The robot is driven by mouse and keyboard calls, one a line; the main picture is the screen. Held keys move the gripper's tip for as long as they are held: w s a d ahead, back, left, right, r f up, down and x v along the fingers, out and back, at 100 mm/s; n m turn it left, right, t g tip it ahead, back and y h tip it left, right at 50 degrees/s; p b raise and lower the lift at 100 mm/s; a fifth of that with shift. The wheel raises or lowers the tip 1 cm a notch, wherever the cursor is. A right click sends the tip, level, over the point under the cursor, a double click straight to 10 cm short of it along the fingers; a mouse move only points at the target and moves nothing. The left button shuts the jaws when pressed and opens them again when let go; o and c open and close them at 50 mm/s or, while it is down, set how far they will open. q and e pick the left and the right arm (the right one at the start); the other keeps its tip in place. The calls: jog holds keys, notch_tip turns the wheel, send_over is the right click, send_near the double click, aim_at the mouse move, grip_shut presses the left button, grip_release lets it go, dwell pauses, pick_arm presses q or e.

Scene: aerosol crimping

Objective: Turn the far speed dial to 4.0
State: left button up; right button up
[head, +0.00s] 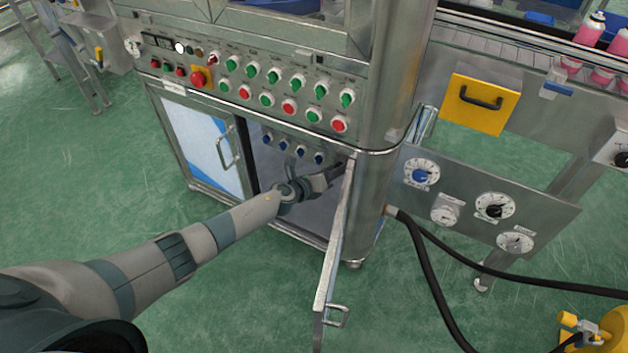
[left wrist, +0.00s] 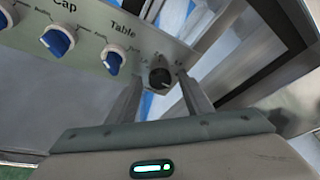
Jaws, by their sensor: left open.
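A small black dial (left wrist: 160,78) sits at the end of a grey panel in the left wrist view, beside blue knobs marked "Cap" (left wrist: 57,40) and "Table" (left wrist: 114,61). Its own label and scale are too small to read. My left gripper (head: 327,178) reaches into the open cabinet below the button panel. In the left wrist view its open fingers (left wrist: 158,88) stand on either side of the black dial; I cannot tell whether they touch it. In the head view this dial is hidden behind the gripper and door edge. My right gripper is out of view.
The open cabinet door (head: 338,240) stands close to the right of my left gripper. A row of blue knobs (head: 300,151) lies above it inside. A side panel (head: 460,200) with several dials and black hoses (head: 425,270) lie farther right.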

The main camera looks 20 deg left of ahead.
pick_arm(q)
jog(key=p+v, duration=0.4)
jog(key=v, duration=1.3)
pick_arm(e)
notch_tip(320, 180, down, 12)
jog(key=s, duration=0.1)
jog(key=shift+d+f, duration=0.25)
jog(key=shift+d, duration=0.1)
pick_arm(q)
jog(key=shift+s+f, duration=0.15)
jog(key=shift+f, duration=0.05)
